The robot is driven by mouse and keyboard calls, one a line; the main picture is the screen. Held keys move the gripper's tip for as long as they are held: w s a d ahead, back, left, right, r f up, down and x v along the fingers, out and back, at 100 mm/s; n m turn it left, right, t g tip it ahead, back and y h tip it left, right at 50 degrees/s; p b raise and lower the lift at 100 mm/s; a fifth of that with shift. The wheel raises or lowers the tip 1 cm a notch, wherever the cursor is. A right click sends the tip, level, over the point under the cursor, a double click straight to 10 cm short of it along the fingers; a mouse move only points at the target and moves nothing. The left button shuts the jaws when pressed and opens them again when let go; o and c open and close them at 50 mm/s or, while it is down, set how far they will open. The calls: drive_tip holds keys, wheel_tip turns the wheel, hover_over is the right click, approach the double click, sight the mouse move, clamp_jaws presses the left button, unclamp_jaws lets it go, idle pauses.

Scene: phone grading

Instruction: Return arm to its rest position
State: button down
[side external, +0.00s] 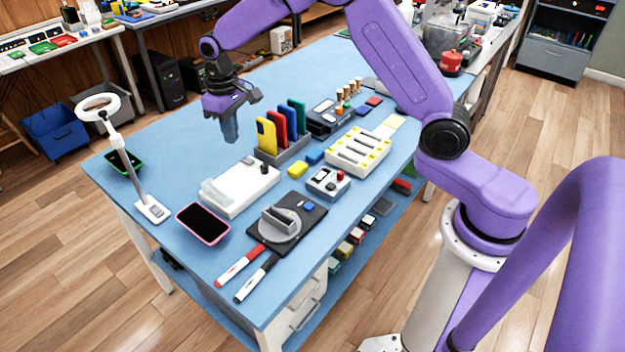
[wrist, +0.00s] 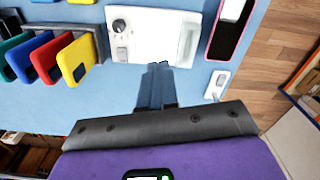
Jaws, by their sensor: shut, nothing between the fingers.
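My gripper (side external: 230,132) hangs from my purple arm above the blue table, fingers pointing down. It is shut and empty. In the wrist view the closed fingers (wrist: 160,72) reach towards the edge of a white device (wrist: 150,36). In the side view the gripper is to the left of the rack of coloured phones and behind the white device (side external: 240,190). It appears apart from both.
A grey rack holds several upright phones, a yellow one (side external: 266,136) nearest. A pink-edged phone (side external: 203,224) and a green-edged phone (side external: 123,162) lie on the table (side external: 165,130). A ring lamp (side external: 98,107) stands at the left edge. The table's back left is clear.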

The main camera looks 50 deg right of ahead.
drive_tip(key=s+a+r+n, duration=0.2)
drive_tip(key=s+r+n, duration=0.1)
drive_tip(key=s, duration=0.7)
drive_tip(key=s+a+r+n, duration=0.15)
drive_tip(key=s+r, duration=0.25)
drive_tip(key=s, duration=0.7)
drive_tip(key=s+d+n, duration=0.2)
drive_tip(key=s+d, duration=0.2)
drive_tip(key=s, duration=0.5)
drive_tip(key=s+d+n, duration=0.3)
drive_tip(key=s+d, duration=0.1)
drive_tip(key=s, duration=0.4)
drive_tip(key=shift+s+f, duration=0.35)
drive_tip(key=shift+f, duration=0.1)
